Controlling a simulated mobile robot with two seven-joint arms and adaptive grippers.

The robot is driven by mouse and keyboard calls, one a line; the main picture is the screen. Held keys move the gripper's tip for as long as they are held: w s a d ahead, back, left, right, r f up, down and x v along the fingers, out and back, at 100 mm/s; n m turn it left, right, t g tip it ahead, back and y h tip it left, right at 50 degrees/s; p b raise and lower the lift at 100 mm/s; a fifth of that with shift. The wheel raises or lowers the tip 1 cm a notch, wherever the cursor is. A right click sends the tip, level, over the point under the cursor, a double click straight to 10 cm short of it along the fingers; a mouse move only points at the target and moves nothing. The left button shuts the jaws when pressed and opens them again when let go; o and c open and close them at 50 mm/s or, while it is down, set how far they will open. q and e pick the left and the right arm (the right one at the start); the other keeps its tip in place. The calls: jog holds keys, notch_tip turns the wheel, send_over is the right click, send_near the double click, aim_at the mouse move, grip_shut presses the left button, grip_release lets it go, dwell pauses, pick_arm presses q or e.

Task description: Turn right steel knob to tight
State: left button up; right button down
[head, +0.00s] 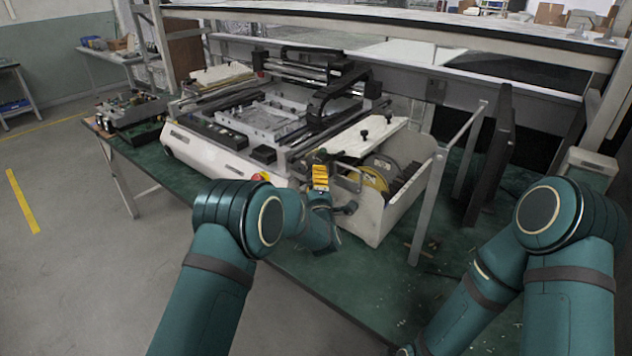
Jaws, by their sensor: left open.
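A white bench-top machine (225,155) stands on the green table, with a frame and a dark gantry on top. I cannot clearly make out a steel knob on it. Two small dark knobs, a left one (363,134) and a right one (389,118), stand on the light panel at the machine's right end. My left gripper (346,181) is open at the machine's front right corner, beside the feeder bay. Whether it touches anything there is unclear. My right arm reaches down at the right, and its gripper is out of view.
The open-sided feeder bay (377,224) holds reels right beside my left gripper. A metal post frame (427,205) and a dark upright panel (490,165) stand to its right. Small scraps lie on the green table (330,275). The floor at left is clear.

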pick_arm(q)
grip_shut()
jog(key=shift+r+m+t, duration=0.1)
jog(key=shift+m+t, duration=0.4)
jog(key=shift+m, duration=0.1)
grip_release()
